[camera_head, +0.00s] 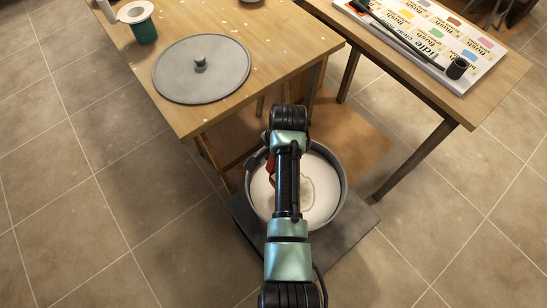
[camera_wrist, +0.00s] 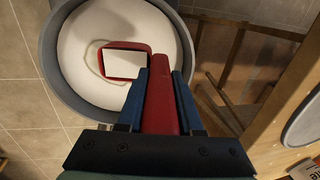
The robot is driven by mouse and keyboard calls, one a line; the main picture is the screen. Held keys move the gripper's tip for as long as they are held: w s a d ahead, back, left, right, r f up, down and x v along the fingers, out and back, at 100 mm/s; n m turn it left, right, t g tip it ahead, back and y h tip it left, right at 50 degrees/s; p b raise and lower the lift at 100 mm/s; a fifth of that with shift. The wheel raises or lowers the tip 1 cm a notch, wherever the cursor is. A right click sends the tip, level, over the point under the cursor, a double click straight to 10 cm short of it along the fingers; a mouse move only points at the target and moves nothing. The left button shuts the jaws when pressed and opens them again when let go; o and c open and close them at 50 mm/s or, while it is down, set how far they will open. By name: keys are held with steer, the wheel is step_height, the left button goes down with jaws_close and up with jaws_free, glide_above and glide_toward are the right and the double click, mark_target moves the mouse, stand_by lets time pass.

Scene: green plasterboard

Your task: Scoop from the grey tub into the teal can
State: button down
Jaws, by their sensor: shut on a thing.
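The grey tub (camera_head: 341,196) stands low beside the table and holds white material with an uneven patch in its surface. In the wrist view the tub (camera_wrist: 51,72) is at upper left. My gripper (camera_wrist: 160,80) is shut on the handle of a red scoop (camera_wrist: 161,108). The scoop's rectangular red-rimmed head lies over the white material; its inside looks white, and I cannot tell whether it is filled or touching. In the head view my arm hides most of the scoop and gripper. The teal can (camera_head: 145,33) stands on the table at upper left, with a white ring-like piece on top.
A grey round lid with a knob (camera_head: 202,78) lies on the wooden table (camera_head: 270,40), among small white specks. The tub rests on a dark board (camera_head: 343,231). Tiled floor is clear at left.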

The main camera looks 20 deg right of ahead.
steer(key=shift+r+g+h+p, duration=0.2)
steer(key=shift+r+g+p, duration=0.3)
steer(key=shift+r+p, duration=1.35)
steer(key=shift+r+g+h+p, duration=0.2)
steer(key=shift+r+g+p, duration=0.3)
steer(key=shift+r+p, duration=1.25)
steer(key=shift+r+b, duration=0.4)
steer(key=shift+b, duration=0.1)
steer(key=c, duration=1.2)
jaws_free()
jaws_close()
